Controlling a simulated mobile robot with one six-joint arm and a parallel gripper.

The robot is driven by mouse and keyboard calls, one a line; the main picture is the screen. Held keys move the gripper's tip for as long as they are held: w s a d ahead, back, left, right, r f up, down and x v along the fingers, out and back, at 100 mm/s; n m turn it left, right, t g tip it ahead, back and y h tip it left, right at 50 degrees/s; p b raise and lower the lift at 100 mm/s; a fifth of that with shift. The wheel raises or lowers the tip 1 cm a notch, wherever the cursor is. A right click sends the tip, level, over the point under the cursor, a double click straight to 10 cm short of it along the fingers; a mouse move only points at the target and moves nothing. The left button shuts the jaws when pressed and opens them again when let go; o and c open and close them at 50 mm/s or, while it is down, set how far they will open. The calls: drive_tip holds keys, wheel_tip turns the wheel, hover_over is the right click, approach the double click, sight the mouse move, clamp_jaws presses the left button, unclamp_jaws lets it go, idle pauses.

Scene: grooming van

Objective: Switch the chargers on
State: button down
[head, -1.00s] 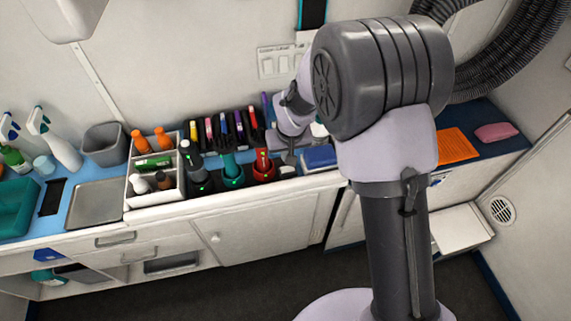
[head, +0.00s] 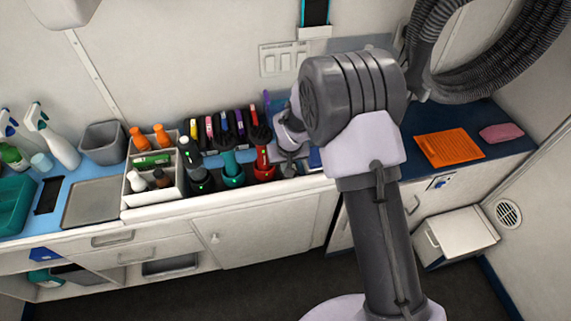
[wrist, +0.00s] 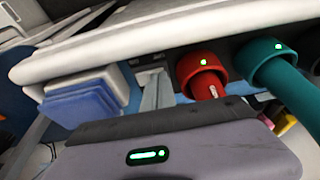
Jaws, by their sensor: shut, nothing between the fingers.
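Three charger cups stand in a row on the counter: a dark one (head: 201,184), a teal one (head: 232,175) and a red one (head: 265,172). Each holds a clipper and shows a small green light. The wrist view shows the red cup (wrist: 207,72) and the teal cup (wrist: 264,62), both lit green. A pale switch panel (head: 284,59) is on the wall above, partly behind my arm; its switch positions are too small to tell. My gripper (head: 290,170) is shut and empty, low beside the red cup, partly hidden by my arm. Its fingers (wrist: 155,92) show in the wrist view.
A blue stack (wrist: 85,100) lies beside my fingers. A white caddy (head: 155,190) with bottles stands left of the chargers. A hose (head: 500,75) hangs on the right wall.

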drive_tip(key=shift+f, duration=0.3)
drive_tip(key=shift+s+r, duration=0.1)
